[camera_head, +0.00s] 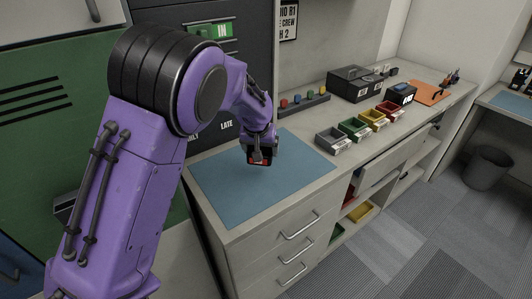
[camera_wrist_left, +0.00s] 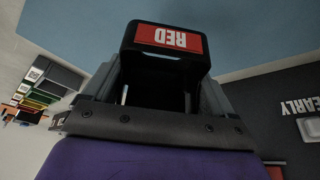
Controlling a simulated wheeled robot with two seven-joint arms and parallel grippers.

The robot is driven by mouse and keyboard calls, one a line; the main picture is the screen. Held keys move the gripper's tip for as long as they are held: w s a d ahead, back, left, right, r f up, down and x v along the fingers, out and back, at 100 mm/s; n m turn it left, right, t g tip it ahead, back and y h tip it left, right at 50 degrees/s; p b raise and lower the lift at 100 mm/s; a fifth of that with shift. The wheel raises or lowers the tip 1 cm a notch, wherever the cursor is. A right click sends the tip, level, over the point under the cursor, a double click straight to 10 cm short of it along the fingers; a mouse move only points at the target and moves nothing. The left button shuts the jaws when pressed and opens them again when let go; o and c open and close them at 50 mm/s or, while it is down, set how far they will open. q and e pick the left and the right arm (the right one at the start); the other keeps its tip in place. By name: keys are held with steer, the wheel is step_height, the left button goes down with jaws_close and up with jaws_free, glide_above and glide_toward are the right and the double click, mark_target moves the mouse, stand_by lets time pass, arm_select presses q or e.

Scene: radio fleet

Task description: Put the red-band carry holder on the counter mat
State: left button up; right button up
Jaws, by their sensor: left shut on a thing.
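The red-band carry holder (camera_wrist_left: 165,62) is black with a red label reading RED, seen upside down in the left wrist view. In the head view the holder (camera_head: 262,158) is a small dark shape with a red edge, partly hidden by my gripper. My left gripper (camera_head: 260,148) is shut on the holder. The blue counter mat (camera_head: 228,190) lies on the counter, and the holder appears over its middle-back part. I cannot tell whether the holder touches the mat. The mat (camera_wrist_left: 245,28) also shows in the left wrist view. My right gripper is in neither view.
Several small coloured bins (camera_head: 354,129) stand to the right of the mat. A rack with coloured knobs (camera_head: 304,102) and a black box (camera_head: 357,82) stand behind. An orange mat (camera_head: 428,93) lies farther right. Dark panels with EARLY and LATE labels stand left; drawers are below.

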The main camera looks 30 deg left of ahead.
arm_select(q)
steer(key=p+x, duration=0.2)
steer(key=x, duration=0.3)
steer(key=shift+w+a+f, duration=0.1)
steer(key=shift+f, duration=0.5)
steer(key=shift+f, duration=0.1)
steer(key=o, duration=0.9)
steer(key=shift+c, duration=0.2)
steer(key=shift+r, duration=0.45)
steer(key=b+v, duration=0.2)
steer(key=v, duration=0.9)
steer(key=shift+s+r, duration=0.15)
steer(key=shift+s, duration=0.1)
